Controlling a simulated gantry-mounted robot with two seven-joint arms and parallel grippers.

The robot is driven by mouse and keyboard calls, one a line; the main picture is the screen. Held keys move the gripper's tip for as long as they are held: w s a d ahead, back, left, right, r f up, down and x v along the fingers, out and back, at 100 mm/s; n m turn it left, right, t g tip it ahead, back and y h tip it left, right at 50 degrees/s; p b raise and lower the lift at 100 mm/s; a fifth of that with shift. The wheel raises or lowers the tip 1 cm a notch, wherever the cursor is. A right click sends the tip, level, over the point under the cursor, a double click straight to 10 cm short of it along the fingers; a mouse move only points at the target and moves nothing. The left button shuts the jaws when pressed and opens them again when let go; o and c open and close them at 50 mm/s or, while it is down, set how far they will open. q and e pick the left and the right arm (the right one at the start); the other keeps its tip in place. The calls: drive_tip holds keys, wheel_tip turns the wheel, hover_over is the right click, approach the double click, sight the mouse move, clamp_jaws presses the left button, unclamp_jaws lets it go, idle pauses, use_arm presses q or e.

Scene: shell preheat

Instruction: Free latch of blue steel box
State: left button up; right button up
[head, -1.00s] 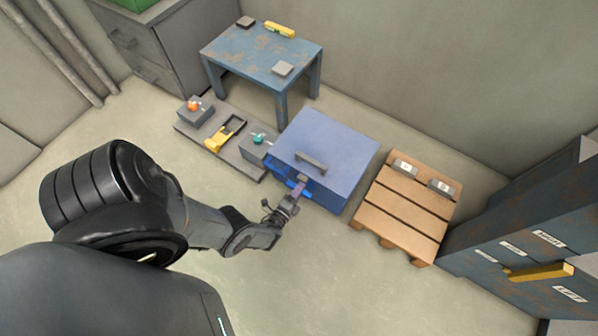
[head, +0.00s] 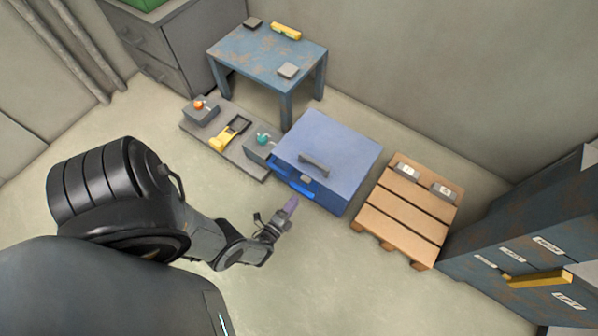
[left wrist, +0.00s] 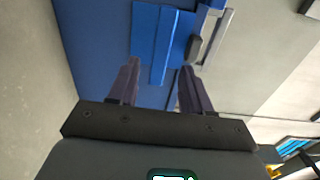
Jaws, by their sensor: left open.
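The blue steel box (head: 345,150) stands on the floor with its lid down and a grey handle (head: 313,164) on top. A small dark latch piece (left wrist: 194,46) shows beside a brighter blue front panel (left wrist: 150,35) in the left wrist view. The handle also shows there (left wrist: 217,40). My left gripper (head: 291,204) is in front of the box, a little apart from it and empty. In the left wrist view its two fingers (left wrist: 160,70) are spread, with the panel between and beyond them. I cannot tell whether the latch is engaged. My right gripper is out of view.
A wooden pallet (head: 402,214) stands right of the box. A low grey board (head: 250,164) with small fixtures lies to its left. A worn blue table (head: 263,60) stands behind. Drawer cabinets (head: 530,250) stand at far right. The floor before the box is clear.

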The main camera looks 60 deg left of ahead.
use_arm(q)
drive_tip(key=shift+v, duration=1.95)
